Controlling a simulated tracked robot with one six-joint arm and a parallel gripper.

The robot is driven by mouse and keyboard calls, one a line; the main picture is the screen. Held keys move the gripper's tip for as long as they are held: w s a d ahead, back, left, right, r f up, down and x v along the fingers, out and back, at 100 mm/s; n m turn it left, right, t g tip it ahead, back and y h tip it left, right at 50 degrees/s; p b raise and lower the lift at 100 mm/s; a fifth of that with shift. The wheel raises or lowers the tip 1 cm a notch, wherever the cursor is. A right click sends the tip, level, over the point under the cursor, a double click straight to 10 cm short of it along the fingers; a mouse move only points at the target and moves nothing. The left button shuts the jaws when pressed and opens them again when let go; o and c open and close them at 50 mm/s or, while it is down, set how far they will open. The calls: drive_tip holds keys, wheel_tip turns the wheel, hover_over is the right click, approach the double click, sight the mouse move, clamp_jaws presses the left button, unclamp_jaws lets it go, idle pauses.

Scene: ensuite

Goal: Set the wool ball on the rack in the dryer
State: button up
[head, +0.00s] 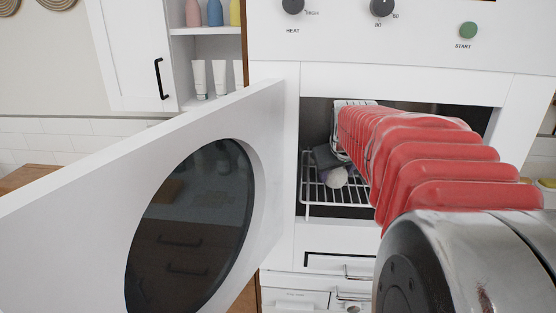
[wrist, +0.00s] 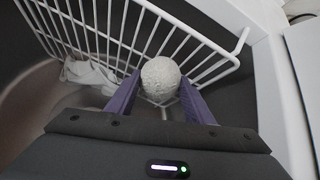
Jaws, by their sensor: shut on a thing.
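The pale, rough wool ball (wrist: 160,78) sits between the two purple fingers of my gripper (wrist: 161,88) in the wrist view, and the fingers are shut on it. In the head view the ball (head: 335,178) shows small inside the dryer opening, below my grey gripper. The white wire rack (head: 314,197) is inside the dryer (head: 285,150). In the wrist view the rack (wrist: 95,35) lies behind the ball, near its end bar. I cannot tell whether the ball touches the wires.
The white dryer door (head: 110,180) with its round dark window stands open on the left. A crumpled white cloth (wrist: 88,74) lies beside the rack's wires. The pale opening frame (wrist: 275,95) is close on the right in the wrist view.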

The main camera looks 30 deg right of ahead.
drive_tip(key=shift+f, duration=0.2)
drive_tip(key=o, duration=1.3)
drive_tip(key=shift+c, duration=0.2)
drive_tip(key=v, duration=1.2)
